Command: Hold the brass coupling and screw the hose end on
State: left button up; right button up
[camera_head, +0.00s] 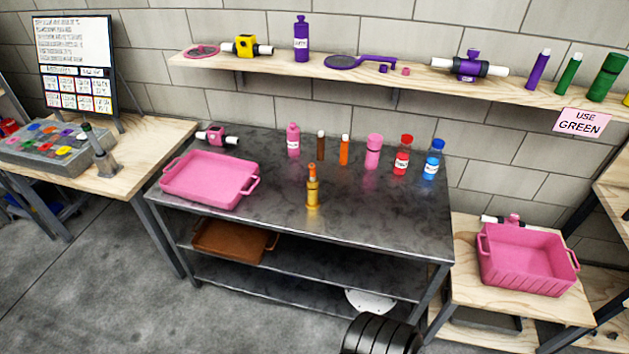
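A small brass-coloured cylinder (312,195), which looks like the brass coupling, stands upright on the dark metal table (270,255) near its middle. A narrower orange piece (312,172) shows at its top. I cannot tell whether this orange piece is the hose end, or whether it is joined to the brass part or stands behind it. No other hose end can be made out. Neither of my grippers is in view.
A pink tray (225,203) sits left on the table. Several bottles and tubes, including a pink bottle (293,140) and blue bottle (433,160), line the back. A pink crate (525,285) stands right. A shelf (420,75) runs above.

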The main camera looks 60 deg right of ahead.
aim_at(313, 202)
jog(key=z, duration=0.7)
jog(key=i, duration=0.95)
jog(key=z, duration=1.5)
jog(key=i, duration=0.45)
jog(key=z, duration=0.45)
